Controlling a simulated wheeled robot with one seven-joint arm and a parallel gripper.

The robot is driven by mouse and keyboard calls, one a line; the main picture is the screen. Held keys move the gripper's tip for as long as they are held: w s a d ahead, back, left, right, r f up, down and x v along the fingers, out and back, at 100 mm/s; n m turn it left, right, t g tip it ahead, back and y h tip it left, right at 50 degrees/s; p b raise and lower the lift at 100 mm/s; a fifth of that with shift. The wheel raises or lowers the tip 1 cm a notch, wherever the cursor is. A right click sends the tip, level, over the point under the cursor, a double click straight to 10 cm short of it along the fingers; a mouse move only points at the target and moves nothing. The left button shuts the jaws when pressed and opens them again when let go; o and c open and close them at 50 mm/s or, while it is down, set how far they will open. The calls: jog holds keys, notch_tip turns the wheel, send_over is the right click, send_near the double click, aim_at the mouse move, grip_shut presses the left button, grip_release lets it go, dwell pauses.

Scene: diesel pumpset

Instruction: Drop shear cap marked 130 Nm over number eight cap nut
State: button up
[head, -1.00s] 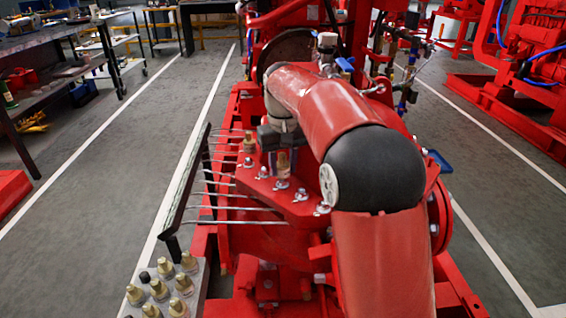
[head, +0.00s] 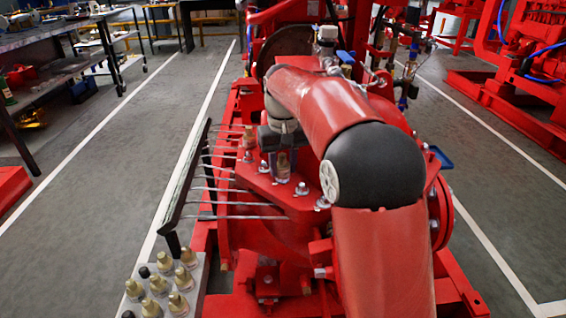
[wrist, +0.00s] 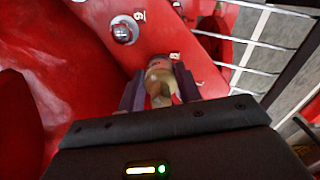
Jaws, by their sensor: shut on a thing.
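My gripper (wrist: 160,93) is shut on a brass-coloured shear cap (wrist: 159,76), in the middle of the wrist view. The cap is over the red flange, close to a small white number label (wrist: 174,56) that is too small to read. The cap hides whatever lies under it, so I cannot tell whether it touches a nut. In the head view a brass cap (head: 283,165) shows below the dark gripper body, above the flange (head: 262,185). The 130 Nm marking cannot be read. A bare nut (wrist: 123,31) sits beside a label reading 6 or 9.
Another brass cap (head: 249,136) stands farther back on the flange. A tray (head: 198,290) at the lower left holds several brass caps. A dark rack (head: 185,185) with several thin metal rods runs along the flange's left side, close to my gripper.

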jog(key=shift+f+b, duration=0.3)
jog(key=shift+f, duration=0.4)
jog(key=o, duration=1.1)
jog(key=shift+r, duration=0.1)
jog(key=shift+r+p, duration=0.75)
jog(key=shift+r, duration=3.1)
jog(key=shift+r, duration=0.1)
notch_tip(320, 180, up, 3)
jog(key=shift+f+p, duration=0.1)
jog(key=shift+p, duration=1)
notch_tip(320, 180, up, 4)
jog(key=shift+b, duration=0.3)
jog(key=shift+s, duration=0.1)
